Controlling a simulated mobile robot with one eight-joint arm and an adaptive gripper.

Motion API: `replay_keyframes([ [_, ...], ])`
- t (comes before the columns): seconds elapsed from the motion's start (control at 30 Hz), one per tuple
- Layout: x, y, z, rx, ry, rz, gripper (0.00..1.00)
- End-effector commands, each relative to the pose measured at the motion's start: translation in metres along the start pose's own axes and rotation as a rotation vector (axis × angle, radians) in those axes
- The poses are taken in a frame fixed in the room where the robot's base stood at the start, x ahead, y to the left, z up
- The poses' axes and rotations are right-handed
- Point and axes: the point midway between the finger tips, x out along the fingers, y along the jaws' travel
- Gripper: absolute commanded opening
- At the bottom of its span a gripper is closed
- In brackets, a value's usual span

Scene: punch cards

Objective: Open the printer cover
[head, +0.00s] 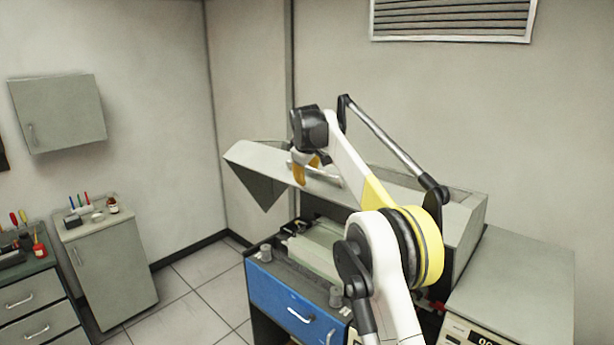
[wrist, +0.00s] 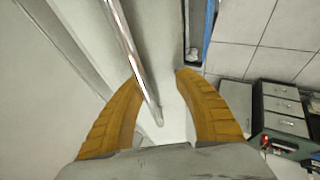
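The printer cover (head: 380,192) is a long grey lid, raised above the printer body (head: 285,270), with the inside showing beneath it. A pale bar handle (head: 322,176) runs along the cover's front face. My gripper (head: 302,178) is at the left part of this handle, with its yellow fingers pointing down. In the wrist view, my gripper (wrist: 158,80) has its fingers apart, and the metal handle (wrist: 135,55) passes between them, closer to the left finger. I cannot tell whether that finger touches it. My arm hides part of the cover and the printer's right side.
A blue drawer front (head: 290,302) is below the printer. A grey cabinet with a digital display (head: 515,295) stands at the right. A small cabinet (head: 110,265) and a tool-topped drawer unit (head: 35,300) stand at the left. Tiled floor (head: 195,290) lies between.

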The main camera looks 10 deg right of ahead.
Motion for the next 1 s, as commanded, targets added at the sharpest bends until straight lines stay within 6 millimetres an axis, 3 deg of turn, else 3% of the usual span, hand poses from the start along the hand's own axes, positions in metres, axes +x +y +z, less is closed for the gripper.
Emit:
replay_keyframes([
  [0.5, -0.1, 0.0, 0.0, 0.0, 0.0, -0.001, 0.34],
  [0.7, -0.114, 0.0, 0.0, 0.0, 0.0, -0.001, 0.34],
  [0.93, -0.115, 0.001, 0.0, 0.0, 0.0, -0.001, 0.34],
  [1.0, -0.114, 0.0, 0.001, 0.002, 0.0, -0.001, 0.15],
])
